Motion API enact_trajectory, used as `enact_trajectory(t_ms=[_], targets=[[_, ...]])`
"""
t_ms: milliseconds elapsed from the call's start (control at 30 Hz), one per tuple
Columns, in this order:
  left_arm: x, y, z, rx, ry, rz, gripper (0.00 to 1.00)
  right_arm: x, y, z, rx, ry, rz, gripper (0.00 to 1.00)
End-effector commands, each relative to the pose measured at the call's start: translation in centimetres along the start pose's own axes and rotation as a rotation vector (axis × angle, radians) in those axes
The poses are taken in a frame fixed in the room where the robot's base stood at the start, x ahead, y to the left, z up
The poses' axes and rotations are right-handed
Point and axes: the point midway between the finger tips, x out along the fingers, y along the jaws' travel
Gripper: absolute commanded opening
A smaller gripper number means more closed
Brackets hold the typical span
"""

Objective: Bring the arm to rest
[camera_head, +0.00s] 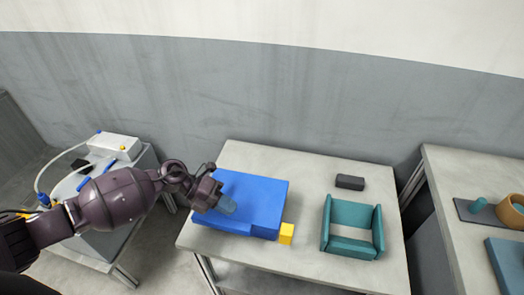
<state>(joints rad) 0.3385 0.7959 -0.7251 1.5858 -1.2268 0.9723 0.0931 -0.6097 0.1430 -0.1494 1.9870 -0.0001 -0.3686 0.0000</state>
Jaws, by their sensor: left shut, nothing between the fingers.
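My left arm comes in from the left, and its gripper (226,204) is over the left part of a blue box-like block (262,196) on the middle table. The gripper is shut and nothing shows between its fingers. I cannot tell whether its tips touch the blue surface. The gripper hides part of the block's left side. My right gripper is not in the picture.
A white device (112,146) stands on the left table. The right table (452,180) holds an orange cup (511,212).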

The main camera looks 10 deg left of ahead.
Motion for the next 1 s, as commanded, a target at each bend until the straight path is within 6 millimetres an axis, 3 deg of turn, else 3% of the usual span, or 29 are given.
enact_trajectory(t_ms=[167,333,600,700,833,1000], targets=[[0.0,0.0,0.1,0.003,-0.008,-0.001,0.0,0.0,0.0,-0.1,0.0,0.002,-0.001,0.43],[-0.1,-1.1,2.0,-0.015,-0.127,-0.058,0.0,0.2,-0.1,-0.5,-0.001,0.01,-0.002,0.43],[-2.4,-9.1,8.1,-0.219,-0.524,-0.431,0.0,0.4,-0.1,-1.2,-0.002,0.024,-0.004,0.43],[-3.5,-10.2,8.9,-0.391,-0.664,-0.586,0.0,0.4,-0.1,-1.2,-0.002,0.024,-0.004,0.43],[-4.9,-9.0,8.5,-0.698,-0.829,-0.767,0.0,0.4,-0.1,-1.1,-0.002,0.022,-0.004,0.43],[-5.8,-4.3,5.6,-1.127,-0.982,-0.921,0.0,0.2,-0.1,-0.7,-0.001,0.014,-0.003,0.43]])
